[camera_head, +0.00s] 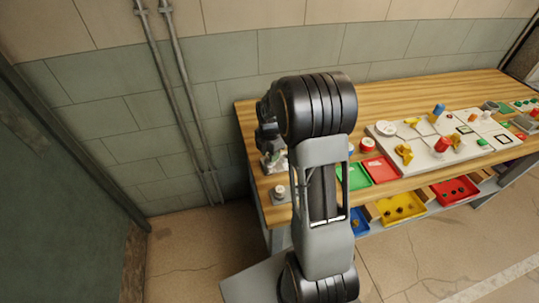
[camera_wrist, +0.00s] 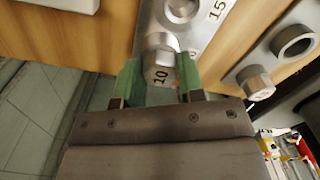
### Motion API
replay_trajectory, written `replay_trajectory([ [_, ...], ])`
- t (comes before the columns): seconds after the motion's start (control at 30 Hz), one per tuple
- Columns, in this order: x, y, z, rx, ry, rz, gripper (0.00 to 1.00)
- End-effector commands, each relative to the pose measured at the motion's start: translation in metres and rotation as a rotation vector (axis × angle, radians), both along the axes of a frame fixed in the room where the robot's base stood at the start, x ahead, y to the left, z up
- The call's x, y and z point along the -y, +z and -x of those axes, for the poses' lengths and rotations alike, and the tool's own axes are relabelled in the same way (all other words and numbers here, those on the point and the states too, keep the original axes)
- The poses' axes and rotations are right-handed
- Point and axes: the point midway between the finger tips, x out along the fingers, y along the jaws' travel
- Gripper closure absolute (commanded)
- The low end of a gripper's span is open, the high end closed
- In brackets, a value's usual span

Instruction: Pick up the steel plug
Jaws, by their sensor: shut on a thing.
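A steel plug (camera_wrist: 160,62) marked "10" sits between the green fingers of my gripper (camera_wrist: 161,74) in the wrist view. My gripper is shut on it, with one finger on each side. The plug is at the near end of a metal plate (camera_wrist: 203,30) that carries a "15" label and a round fitting. I cannot tell whether the plug is still seated in the plate or clear of it. In the head view my arm hides most of this area.
A second steel plug (camera_wrist: 255,82) and a grey block with a round hole (camera_wrist: 295,42) lie to the right in the wrist view. The wooden bench (camera_head: 420,88) also holds a green tray (camera_head: 355,177), a red tray (camera_head: 380,170) and a pale board (camera_head: 385,128). A wall stands behind.

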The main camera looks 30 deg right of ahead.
Motion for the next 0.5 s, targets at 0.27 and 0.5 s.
replay_trajectory([
  [0.27, 0.000, 0.026, -0.001, 0.005, 0.000, 0.001, 0.94],
  [0.5, 0.004, 0.072, 0.035, 0.008, -0.003, 0.002, 0.94],
])
